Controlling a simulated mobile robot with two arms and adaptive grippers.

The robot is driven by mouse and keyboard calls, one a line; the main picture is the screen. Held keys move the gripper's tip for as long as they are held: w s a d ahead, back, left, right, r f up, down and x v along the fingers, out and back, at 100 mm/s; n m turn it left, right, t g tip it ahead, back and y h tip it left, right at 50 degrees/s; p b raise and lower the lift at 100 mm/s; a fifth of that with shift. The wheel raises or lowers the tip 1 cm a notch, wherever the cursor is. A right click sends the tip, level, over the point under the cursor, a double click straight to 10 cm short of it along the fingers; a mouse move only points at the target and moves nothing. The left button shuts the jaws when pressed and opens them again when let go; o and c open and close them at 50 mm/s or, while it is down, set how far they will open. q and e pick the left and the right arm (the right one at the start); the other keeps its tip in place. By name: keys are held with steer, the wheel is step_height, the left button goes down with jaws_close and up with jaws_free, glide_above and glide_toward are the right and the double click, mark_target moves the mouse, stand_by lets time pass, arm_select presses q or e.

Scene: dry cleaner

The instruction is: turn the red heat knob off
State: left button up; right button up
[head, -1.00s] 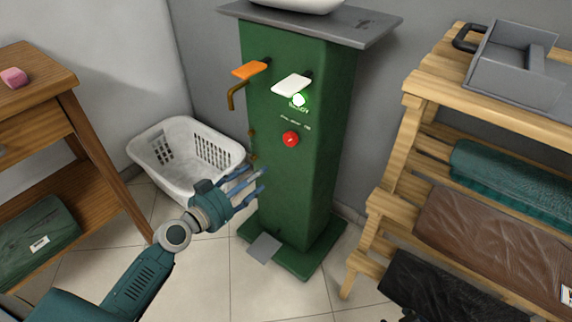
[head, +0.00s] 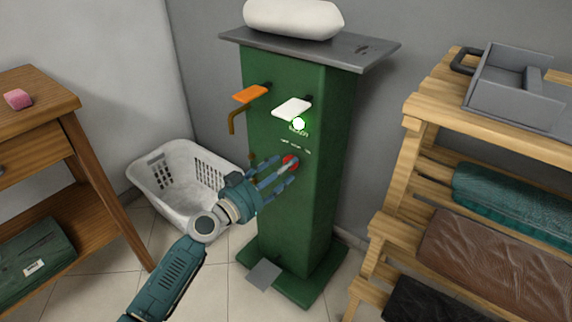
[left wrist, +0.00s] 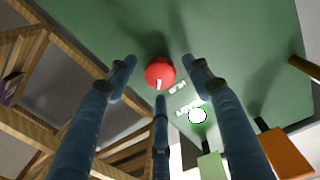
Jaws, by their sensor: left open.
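The red heat knob (head: 290,162) is on the front of the green press column (head: 330,130). A white pointer mark shows on the knob (left wrist: 159,73) in the left wrist view, with small white lettering beside it. My left gripper (head: 280,172) is open in front of the knob, its fingers reaching toward it and partly covering it in the head view. In the left wrist view the fingers (left wrist: 160,80) stand apart around the knob; whether any touches it I cannot tell. My right gripper is not in view.
Above the knob are a lit green-white lamp (head: 298,124), a white lever (head: 291,108) and an orange lever (head: 250,94). A white laundry basket (head: 165,165) stands left of the column. A wooden table (head: 50,90) is at left, a wooden rack (head: 480,110) at right.

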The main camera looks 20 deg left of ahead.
arm_select(q)
steer(key=shift+x, duration=0.85)
steer(key=c, duration=1.1)
steer(key=shift+c, duration=0.2)
